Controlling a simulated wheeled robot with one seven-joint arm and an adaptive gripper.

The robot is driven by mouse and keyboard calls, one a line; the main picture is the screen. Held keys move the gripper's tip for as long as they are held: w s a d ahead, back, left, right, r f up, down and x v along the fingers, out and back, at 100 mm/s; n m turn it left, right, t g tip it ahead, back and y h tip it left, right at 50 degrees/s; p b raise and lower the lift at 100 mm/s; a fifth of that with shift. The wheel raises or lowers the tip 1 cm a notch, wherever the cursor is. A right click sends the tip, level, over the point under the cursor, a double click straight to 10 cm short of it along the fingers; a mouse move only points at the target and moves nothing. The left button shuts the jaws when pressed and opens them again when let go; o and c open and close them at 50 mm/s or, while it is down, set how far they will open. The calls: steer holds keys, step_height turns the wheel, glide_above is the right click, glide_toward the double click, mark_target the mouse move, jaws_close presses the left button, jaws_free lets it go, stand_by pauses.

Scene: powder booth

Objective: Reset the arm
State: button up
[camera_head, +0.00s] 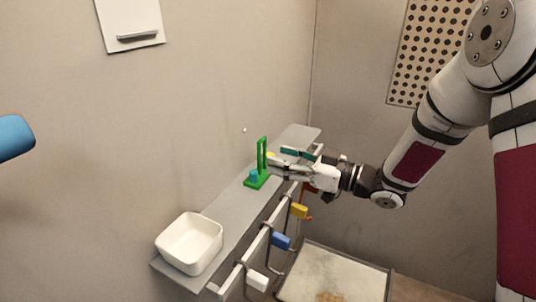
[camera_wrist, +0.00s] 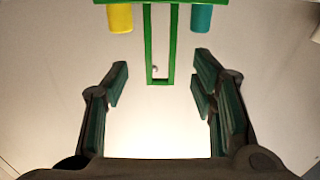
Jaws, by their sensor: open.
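My gripper (camera_head: 285,160) is at the end of my arm, just above the grey shelf on the wall, beside a green stand (camera_head: 262,158). In the wrist view my gripper (camera_wrist: 161,88) has its two dark-green-padded fingers wide apart with nothing between them. The green stand (camera_wrist: 148,45) shows at the top of that view as an upright slotted frame with a crossbar. A yellow cylinder (camera_wrist: 119,18) and a teal cylinder (camera_wrist: 201,18) are at either side of it. In the head view the teal cylinder (camera_head: 254,175) is by the stand's base, and the yellow piece is mostly hidden.
A white square bowl (camera_head: 190,243) stands at the near end of the grey shelf (camera_head: 226,206). Below hang hooks with yellow (camera_head: 299,211), blue (camera_head: 281,241) and white (camera_head: 258,280) tags. A pale tray (camera_head: 335,277) lies below. Open space lies right of the shelf.

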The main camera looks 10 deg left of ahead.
steer(key=w+d+r+m+t+h+p, duration=0.1)
steer(key=d+r+m+t+h+p, duration=0.15)
steer(key=d+r+h, duration=0.4)
steer(key=w+d+r+m+t+h+p, duration=0.1)
steer(key=d+r+m+t+h+p, duration=0.2)
steer(key=d, duration=0.6)
steer(key=s+d+r+m+h+p, duration=0.1)
steer(key=s+d+r+m+h, duration=0.2)
steer(key=s+d+r+h, duration=0.45)
steer(key=s+d+r+m+g+h+p, duration=0.2)
steer(key=s+d+m+g+p, duration=0.15)
steer(key=s, duration=0.95)
steer(key=s+a+m+g+y+p, duration=0.1)
steer(key=s+g, duration=0.1)
steer(key=s, duration=0.7)
steer(key=s+a+m+g+y+p, duration=0.1)
steer(key=s+a+g, duration=0.1)
steer(key=s, duration=0.7)
steer(key=shift+s+a+f, duration=0.2)
steer(key=shift+a+f, duration=0.05)
steer(key=shift+f, duration=0.2)
